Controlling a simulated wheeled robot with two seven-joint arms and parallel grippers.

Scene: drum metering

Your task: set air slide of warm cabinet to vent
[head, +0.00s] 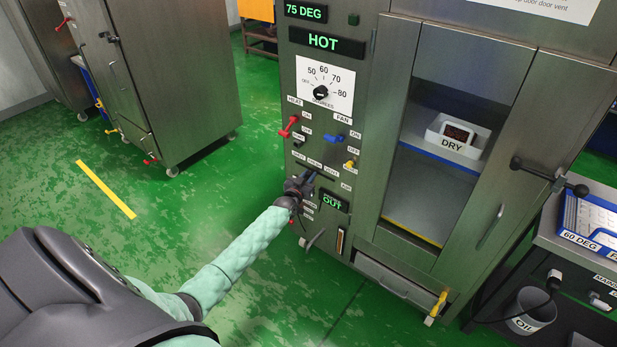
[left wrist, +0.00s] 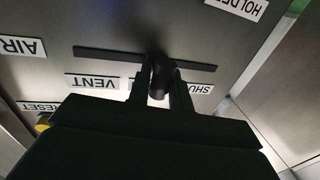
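The warm cabinet (head: 385,130) stands in the middle of the head view, with "HOT" and "75 DEG" on its displays. Its air slide is a dark knob (left wrist: 158,78) on a black horizontal track (left wrist: 105,54), seen upside down in the left wrist view. The knob stands between the VENT label (left wrist: 92,82) and the partly covered SHUT label (left wrist: 194,88). My left gripper (left wrist: 159,82) has a finger on each side of the knob and looks shut on it. In the head view my left gripper (head: 303,183) covers the slide. My right gripper is not in view.
Above the slide are a red heat switch (head: 289,126), a blue fan switch (head: 335,137) and a dial (head: 321,91). A yellow control (head: 350,164) is close by on the right. An "OUT" display (head: 333,201) sits below. A side table (head: 570,240) stands at right.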

